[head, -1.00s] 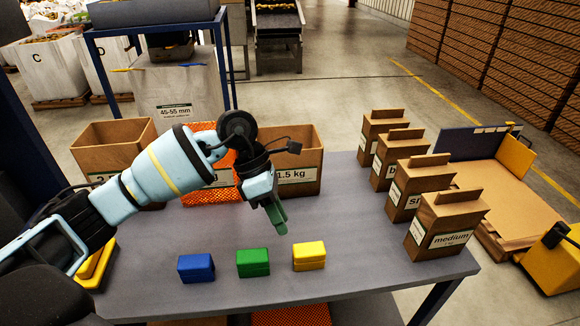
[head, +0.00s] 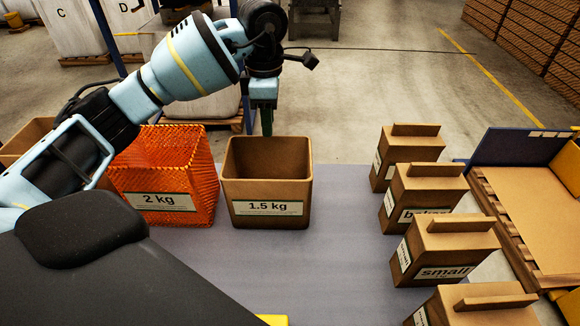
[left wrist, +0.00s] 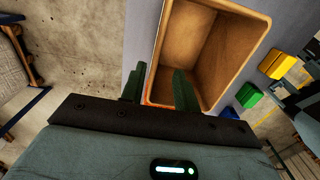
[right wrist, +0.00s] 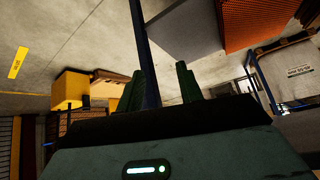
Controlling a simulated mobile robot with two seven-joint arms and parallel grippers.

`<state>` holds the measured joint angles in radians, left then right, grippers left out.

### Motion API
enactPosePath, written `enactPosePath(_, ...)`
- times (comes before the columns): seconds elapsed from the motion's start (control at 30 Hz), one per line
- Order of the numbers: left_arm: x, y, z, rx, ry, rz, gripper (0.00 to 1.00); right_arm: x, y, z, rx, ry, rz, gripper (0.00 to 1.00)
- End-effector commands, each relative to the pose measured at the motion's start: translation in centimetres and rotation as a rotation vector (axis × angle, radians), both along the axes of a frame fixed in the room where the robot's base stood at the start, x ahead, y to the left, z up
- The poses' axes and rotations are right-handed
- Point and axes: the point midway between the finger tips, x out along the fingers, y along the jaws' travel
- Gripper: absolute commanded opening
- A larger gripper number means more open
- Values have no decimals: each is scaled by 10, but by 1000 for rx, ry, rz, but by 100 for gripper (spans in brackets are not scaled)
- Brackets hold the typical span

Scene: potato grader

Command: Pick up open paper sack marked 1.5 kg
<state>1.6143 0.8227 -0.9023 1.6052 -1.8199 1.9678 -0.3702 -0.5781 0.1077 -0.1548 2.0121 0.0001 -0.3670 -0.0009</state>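The open brown paper sack marked 1.5 kg (head: 267,208) stands upright on the grey table in the head view, its top open and its inside empty. My left gripper (head: 267,128) points down at the sack's back rim. In the left wrist view the sack (left wrist: 205,50) fills the upper middle. There the left gripper's fingers (left wrist: 158,90) are apart, one outside the sack's wall and one over its opening; whether they touch it I cannot tell. My right gripper (right wrist: 158,88) is open and empty, away from the sack, and out of the head view.
An orange mesh sack marked 2 kg (head: 165,180) stands close on the left. Several closed brown sacks (head: 412,150) line the table's right side. Blue, green and yellow blocks (left wrist: 248,95) show in the left wrist view. The table (head: 340,235) is clear between the sacks.

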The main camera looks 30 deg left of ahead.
Motion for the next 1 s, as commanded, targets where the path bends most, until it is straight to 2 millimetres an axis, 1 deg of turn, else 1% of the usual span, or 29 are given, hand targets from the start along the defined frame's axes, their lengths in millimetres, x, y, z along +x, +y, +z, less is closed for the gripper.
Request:
enactPosePath(0.27, 0, 0, -1, -1, 0, 0, 31, -13, 0, -4, -1, 27, 1, 36)
enactPosePath(0.37, 0, 0, -7, -1, 2, 0, 31, -14, 0, -5, -1, 30, 0, 36)
enactPosePath(0.53, 0, 0, -24, -2, 3, -1, 31, -15, 0, -5, -1, 30, 0, 36)
enactPosePath(0.73, 1, 0, -29, -1, 0, -1, 31, -13, 0, -4, -1, 27, 1, 36)
enactPosePath(0.83, 2, 0, -39, -2, 3, 0, 31, -11, 0, -2, 0, 22, 0, 36)
enactPosePath(1.0, 5, 1, -64, -2, 3, -1, 31, -7, 0, 1, -1, 12, 1, 36)
